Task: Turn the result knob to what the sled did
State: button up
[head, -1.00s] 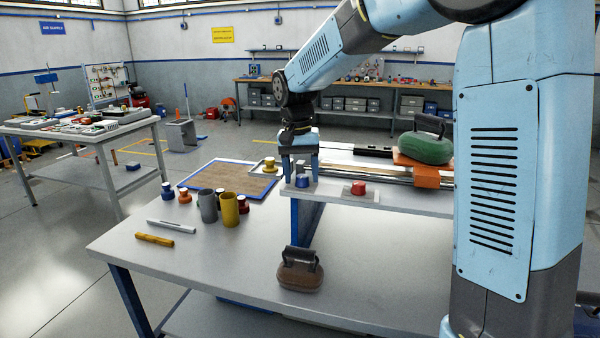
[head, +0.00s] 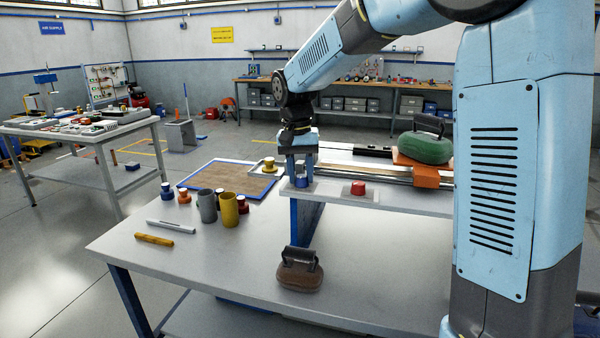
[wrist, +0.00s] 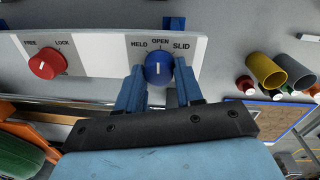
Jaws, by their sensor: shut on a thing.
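The blue result knob (wrist: 158,68) sits on a white panel (wrist: 104,54) marked HELD, OPEN and SLID. Its white line stands nearly upright, toward OPEN. My gripper (head: 301,181) points down over the knob, with a finger on each side, shut on it. In the head view the knob (head: 302,183) is partly hidden by the fingers. A green weight with a dark handle (head: 425,148) rests on an orange block (head: 432,177) at the right of the metal rails.
A red knob (wrist: 47,65) marked FREE and LOCK is beside the blue one. A grey cup (head: 208,207), a yellow cup (head: 229,210) and small coloured weights stand left. A brown handled weight (head: 299,272) sits at the front. The front table's right part is clear.

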aim_at(298, 176)
jog(key=shift+n, duration=0.3)
jog(key=n, duration=0.3)
jog(key=shift+n, duration=0.3)
jog(key=shift+s+n+t, duration=0.1)
jog(key=shift+n+t, duration=0.2)
jog(key=shift+n, duration=2)
jog(key=o, duration=1)
jog(key=r, duration=1.3)
jog(key=shift+s+a+r, duration=0.25)
jog(key=shift+a+r, duration=0.05)
jog(key=shift+a, duration=0.1)
